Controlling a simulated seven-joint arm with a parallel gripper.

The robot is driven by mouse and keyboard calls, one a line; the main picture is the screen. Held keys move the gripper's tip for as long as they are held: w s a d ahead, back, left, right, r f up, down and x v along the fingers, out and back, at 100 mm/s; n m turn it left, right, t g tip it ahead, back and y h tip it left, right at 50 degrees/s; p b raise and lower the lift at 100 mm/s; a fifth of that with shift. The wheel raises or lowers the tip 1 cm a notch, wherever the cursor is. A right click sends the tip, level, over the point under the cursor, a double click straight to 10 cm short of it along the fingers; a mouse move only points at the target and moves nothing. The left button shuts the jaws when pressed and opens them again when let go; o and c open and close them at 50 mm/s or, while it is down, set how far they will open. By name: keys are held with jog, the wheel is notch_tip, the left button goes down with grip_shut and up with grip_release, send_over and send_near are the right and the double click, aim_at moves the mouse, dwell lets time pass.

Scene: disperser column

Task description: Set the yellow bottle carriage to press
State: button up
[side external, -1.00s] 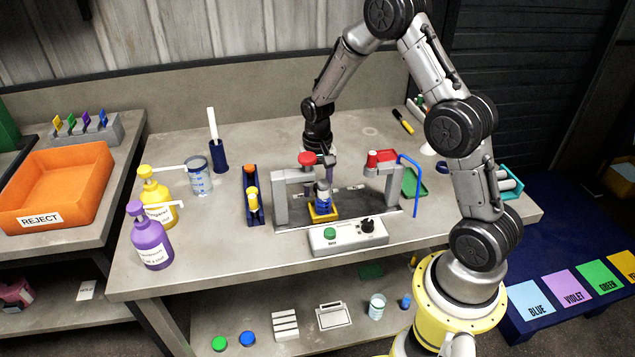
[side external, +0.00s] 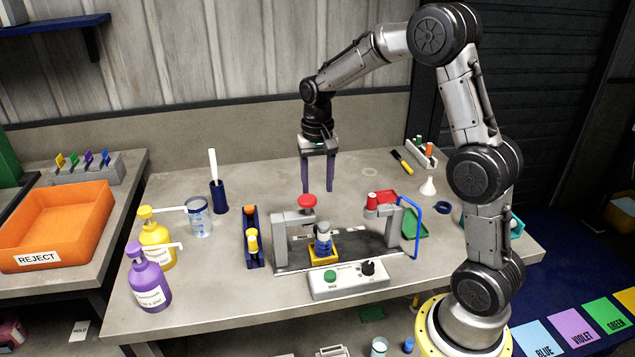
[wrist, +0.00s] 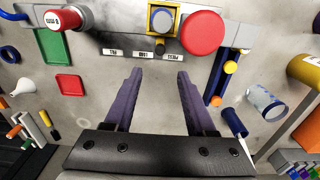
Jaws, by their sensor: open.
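The yellow bottle carriage (side external: 320,258) sits on the dark track between the two grey posts of the station, left of the track's middle. It carries a small blue bottle with a grey cap (side external: 323,234), upright. In the wrist view the carriage (wrist: 151,28) is at the top, beside the red round press head (wrist: 202,32). Small white labels (wrist: 141,54) line the track edge; their words are hard to read. My gripper (side external: 319,190) is open and empty, raised behind the station and apart from the carriage, fingers pointing down.
A control box (side external: 348,281) with a green button and black knob stands in front. The red press head (side external: 307,201) is on the left post, a red-capped cylinder (side external: 371,201) on the right, beside a blue bent tube (side external: 413,225). Pump bottles stand left. The bench behind is mostly clear.

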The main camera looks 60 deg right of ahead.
jog(key=w+d+g+y, duration=0.3)
jog(key=w+d, duration=0.1)
jog(key=x, duration=1.3)
jog(key=shift+s+a+f, duration=0.1)
jog(key=shift+s+a, duration=0.05)
jog(key=shift+a, duration=0.05)
dwell(0.3)
grip_shut()
dwell(1.3)
